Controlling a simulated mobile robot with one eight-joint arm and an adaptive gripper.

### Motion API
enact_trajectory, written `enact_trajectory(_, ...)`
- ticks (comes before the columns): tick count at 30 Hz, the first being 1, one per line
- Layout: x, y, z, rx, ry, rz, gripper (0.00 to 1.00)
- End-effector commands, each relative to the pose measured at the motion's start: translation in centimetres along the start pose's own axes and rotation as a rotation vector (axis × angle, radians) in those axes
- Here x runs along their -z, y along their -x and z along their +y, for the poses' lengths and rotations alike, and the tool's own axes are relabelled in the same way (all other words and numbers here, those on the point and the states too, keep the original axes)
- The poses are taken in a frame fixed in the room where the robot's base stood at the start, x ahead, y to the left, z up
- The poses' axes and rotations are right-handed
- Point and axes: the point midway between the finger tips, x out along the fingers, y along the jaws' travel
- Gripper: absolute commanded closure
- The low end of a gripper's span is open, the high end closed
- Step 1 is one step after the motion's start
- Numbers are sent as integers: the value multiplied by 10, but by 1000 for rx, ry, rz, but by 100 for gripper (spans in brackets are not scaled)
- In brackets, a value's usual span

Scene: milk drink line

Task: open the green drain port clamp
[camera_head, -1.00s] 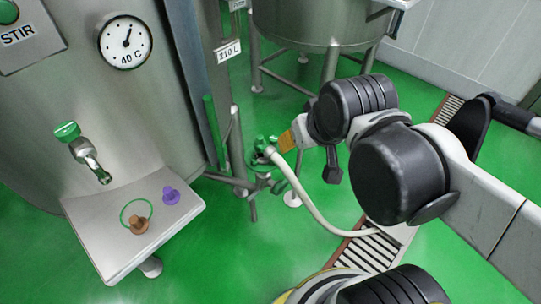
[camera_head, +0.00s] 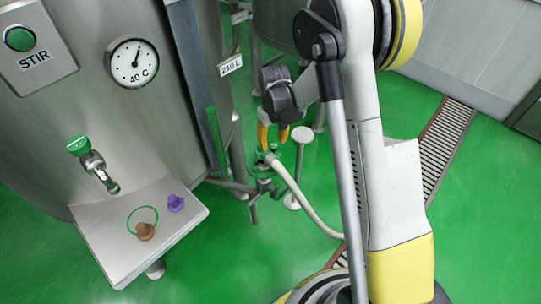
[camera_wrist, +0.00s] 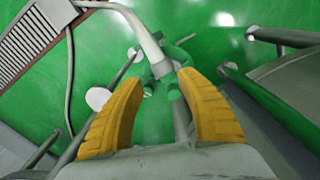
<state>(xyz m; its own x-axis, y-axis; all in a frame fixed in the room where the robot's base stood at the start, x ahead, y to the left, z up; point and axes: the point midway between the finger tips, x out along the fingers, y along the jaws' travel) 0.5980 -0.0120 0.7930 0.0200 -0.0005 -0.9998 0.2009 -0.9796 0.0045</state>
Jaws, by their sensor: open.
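The green drain port clamp (camera_head: 262,168) sits low between the tanks, where a white hose meets the pipework. In the wrist view the green clamp (camera_wrist: 172,72) lies just beyond the fingertips, with its parts spread around the hose end. My gripper (camera_head: 272,132) has two orange fingers and points down just above the clamp. In the wrist view my gripper (camera_wrist: 158,85) is open, with nothing held between its fingers. The white hose (camera_head: 305,200) runs from the clamp toward the floor drain. The exact state of the clamp is too small to tell.
A steel tray (camera_head: 105,235) on the left tank holds a brown plug (camera_head: 145,231), a purple plug (camera_head: 175,203) and a green ring. A green-handled tap (camera_head: 92,160) is above it. Steel legs and pipes stand close around the clamp. A floor grate (camera_head: 445,140) lies at right.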

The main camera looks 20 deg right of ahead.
Motion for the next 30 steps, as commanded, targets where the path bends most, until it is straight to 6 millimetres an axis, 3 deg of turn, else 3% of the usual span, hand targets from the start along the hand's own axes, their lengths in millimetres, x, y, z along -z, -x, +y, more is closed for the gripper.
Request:
enact_trajectory(8, 2, -35, 1, 5, 8, -22, 56)
enact_trajectory(21, 0, -114, 0, 5, 7, -20, 56)
enact_trajectory(30, 0, -126, 0, 5, 7, -20, 56)
